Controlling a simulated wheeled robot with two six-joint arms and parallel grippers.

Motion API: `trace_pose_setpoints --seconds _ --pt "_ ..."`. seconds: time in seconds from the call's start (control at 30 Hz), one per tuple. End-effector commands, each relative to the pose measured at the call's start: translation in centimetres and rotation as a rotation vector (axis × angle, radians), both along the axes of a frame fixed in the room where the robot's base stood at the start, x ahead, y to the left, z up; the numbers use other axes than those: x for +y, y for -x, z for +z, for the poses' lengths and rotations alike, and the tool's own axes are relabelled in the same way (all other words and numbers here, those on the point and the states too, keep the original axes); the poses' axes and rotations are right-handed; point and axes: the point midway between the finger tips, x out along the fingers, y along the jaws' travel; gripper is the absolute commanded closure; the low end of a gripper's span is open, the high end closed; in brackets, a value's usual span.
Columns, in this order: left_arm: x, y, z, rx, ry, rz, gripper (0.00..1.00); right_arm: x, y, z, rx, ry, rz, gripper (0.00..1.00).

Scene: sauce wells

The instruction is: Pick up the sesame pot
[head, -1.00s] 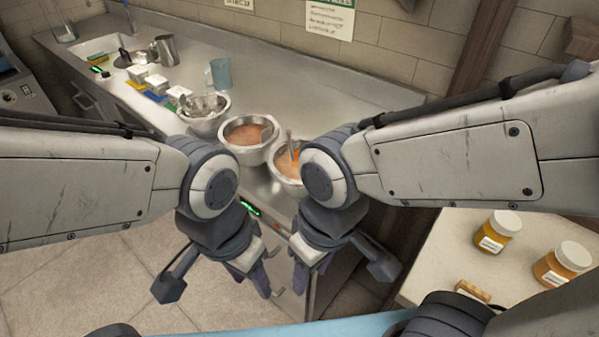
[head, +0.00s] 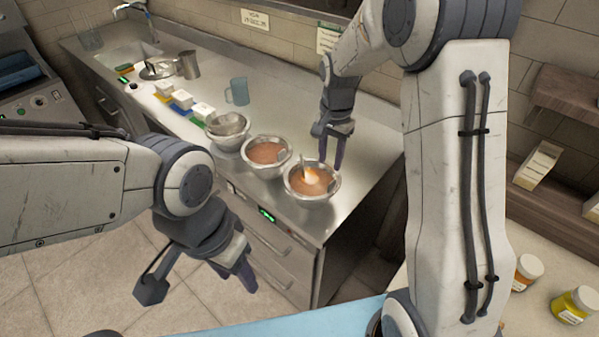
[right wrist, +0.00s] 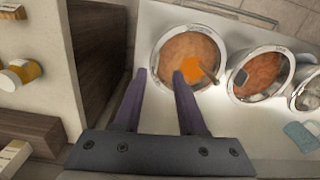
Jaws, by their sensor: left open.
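I cannot tell which thing is the sesame pot, as no label is readable. The right-hand steel bowl (head: 312,196) holds orange-brown sauce with a brighter orange patch and a utensil in it. The middle bowl (head: 266,153) holds brownish sauce. Both also show in the right wrist view, the nearer bowl (right wrist: 163,38) and the second (right wrist: 233,93). My right gripper (head: 331,160) is open and empty, just behind the right-hand bowl. Its fingers (right wrist: 160,75) are apart in the right wrist view. My left gripper (head: 243,280) is open and empty in front of the counter.
A third bowl (head: 229,139), small coloured tubs (head: 202,110) and a blue mug (head: 238,90) stand along the counter. Two jars, one orange (head: 526,274) and one yellow (head: 571,306), stand on a pale surface at right. Dark shelves (head: 570,108) hold a carton (head: 538,165).

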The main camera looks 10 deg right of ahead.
Motion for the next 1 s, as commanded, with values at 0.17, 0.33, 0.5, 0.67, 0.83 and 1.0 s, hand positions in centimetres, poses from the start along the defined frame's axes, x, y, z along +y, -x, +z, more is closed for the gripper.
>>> trace_pose_setpoints --seconds 0.17,0.33,0.5,0.67,0.83,1.0 --pt "0.0 0.0 1.3 0.001 -0.001 0.0 0.5 -1.7 -1.5 -0.9 0.008 0.004 -0.101 0.6" --pt "0.0 0.0 2.0 0.001 -0.001 -0.002 0.5 -1.4 -1.4 -3.6 0.01 0.005 -0.097 0.6" --pt "0.0 0.0 2.4 0.001 -0.001 -0.003 0.5 -1.4 -1.5 -5.3 0.007 0.004 -0.096 0.6" --pt "0.0 0.0 3.5 0.0 -0.001 -0.004 0.5 -1.8 -1.4 -6.4 0.008 0.004 -0.097 0.6" --pt "0.0 0.0 5.1 -0.001 0.0 -0.007 0.5 -2.3 -1.3 -8.8 0.01 0.004 -0.097 0.6" --pt "0.0 0.0 5.5 -0.001 0.0 -0.008 0.5 -2.3 -1.3 -10.5 0.006 0.004 -0.098 0.6"
